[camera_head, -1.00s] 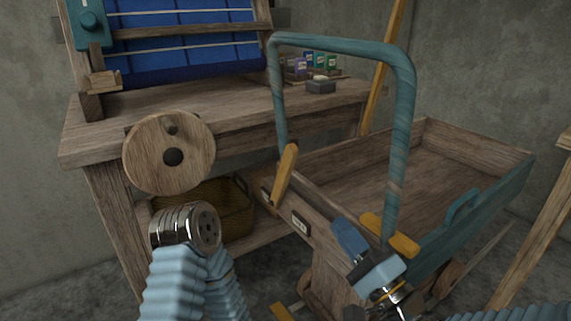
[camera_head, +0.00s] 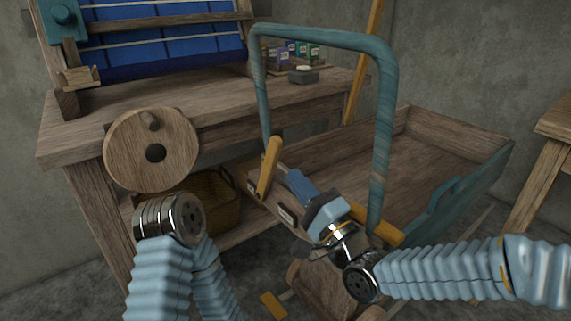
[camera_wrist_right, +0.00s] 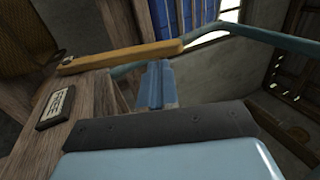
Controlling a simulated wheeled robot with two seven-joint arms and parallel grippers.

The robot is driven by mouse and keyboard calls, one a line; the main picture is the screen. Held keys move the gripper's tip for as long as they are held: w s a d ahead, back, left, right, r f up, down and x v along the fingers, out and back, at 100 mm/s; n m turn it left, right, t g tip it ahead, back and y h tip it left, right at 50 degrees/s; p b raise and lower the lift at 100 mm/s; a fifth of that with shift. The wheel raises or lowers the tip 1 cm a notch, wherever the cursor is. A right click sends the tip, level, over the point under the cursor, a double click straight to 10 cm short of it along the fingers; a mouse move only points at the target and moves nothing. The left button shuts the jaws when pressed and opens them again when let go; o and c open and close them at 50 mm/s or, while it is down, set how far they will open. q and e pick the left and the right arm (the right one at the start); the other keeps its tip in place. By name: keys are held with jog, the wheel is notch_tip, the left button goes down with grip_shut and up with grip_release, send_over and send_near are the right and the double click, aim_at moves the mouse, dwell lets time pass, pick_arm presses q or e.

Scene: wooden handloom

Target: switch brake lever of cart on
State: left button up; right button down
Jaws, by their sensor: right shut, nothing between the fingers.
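The wooden cart (camera_head: 455,145) has a teal push handle (camera_head: 384,130). An upright yellow lever (camera_head: 268,167) stands at the left end of its near panel, beside a small label plate (camera_head: 287,215). A second yellow bar (camera_head: 384,228) lies lower right, partly hidden by my right gripper. My right gripper (camera_head: 295,178) is shut and empty, just right of the upright lever and apart from it. In the right wrist view, a yellow lever (camera_wrist_right: 125,57) lies beyond the blue fingers (camera_wrist_right: 155,85). My left arm shows at lower left, but its gripper does not.
A wooden loom bench (camera_head: 90,125) with a round wooden wheel (camera_head: 180,150) stands at left. A wicker basket (camera_head: 215,195) sits beneath it. A wooden table (camera_head: 555,125) is at the right edge. The cart bed is empty.

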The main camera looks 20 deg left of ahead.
aim_at(277, 155)
pick_arm(q)
jog(key=shift+r, duration=0.25)
pick_arm(e)
jog(key=shift+x, duration=2.35)
pick_arm(q)
jog(key=shift+r+p, duration=0.15)
jog(key=shift+p, duration=0.2)
pick_arm(e)
jog(key=shift+r, duration=0.15)
